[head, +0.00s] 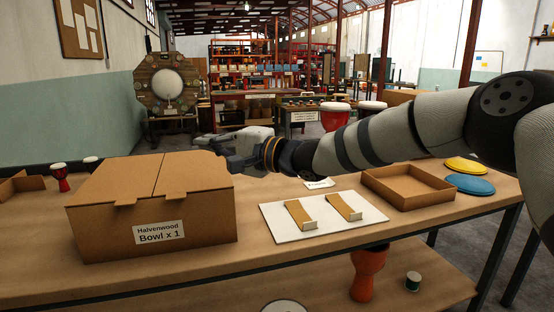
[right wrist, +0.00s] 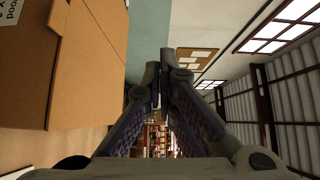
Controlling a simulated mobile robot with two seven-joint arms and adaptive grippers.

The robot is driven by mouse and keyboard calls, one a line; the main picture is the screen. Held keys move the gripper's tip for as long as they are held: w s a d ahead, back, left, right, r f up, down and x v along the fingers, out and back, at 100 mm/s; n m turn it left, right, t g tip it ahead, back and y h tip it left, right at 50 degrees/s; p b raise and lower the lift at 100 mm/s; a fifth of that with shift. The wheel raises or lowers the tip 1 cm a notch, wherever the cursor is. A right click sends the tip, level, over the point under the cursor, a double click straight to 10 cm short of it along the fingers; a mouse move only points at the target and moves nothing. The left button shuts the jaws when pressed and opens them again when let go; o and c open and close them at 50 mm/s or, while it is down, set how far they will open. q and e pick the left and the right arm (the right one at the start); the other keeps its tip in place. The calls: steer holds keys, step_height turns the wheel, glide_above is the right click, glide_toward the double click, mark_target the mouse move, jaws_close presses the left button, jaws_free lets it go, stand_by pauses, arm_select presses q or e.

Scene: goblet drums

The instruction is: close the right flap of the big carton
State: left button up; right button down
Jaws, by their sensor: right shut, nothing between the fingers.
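The big carton (head: 150,220) stands on the table at the left, labelled "Halvenwood Bowl x 1". Its right flap (head: 195,172) lies flat, or nearly so, across the top, beside the left flap (head: 115,178), with a narrow seam between them. Each flap has a small tab at the front edge. My right gripper (head: 203,142) is shut and empty at the far right edge of the carton's top; I cannot tell whether it touches the flap. In the right wrist view its fingertips (right wrist: 160,75) are together, and the carton (right wrist: 80,65) fills the left side. My left gripper is out of view.
A white board (head: 280,228) with two brown strips lies right of the carton. Beyond it are an open cardboard tray (head: 408,187) and yellow (head: 463,165) and blue (head: 470,184) discs. A small red goblet drum (head: 62,177) stands behind the carton at left.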

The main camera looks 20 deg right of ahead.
steer(key=a+f+n+g+h, duration=0.2)
steer(key=a+f+n+h, duration=0.1)
steer(key=a+f, duration=0.4)
steer(key=shift+a+f+n+h, duration=0.25)
steer(key=shift+f+n+h, duration=0.05)
steer(key=shift+f, duration=0.1)
stand_by(0.4)
steer(key=shift+r, duration=0.1)
stand_by(0.3)
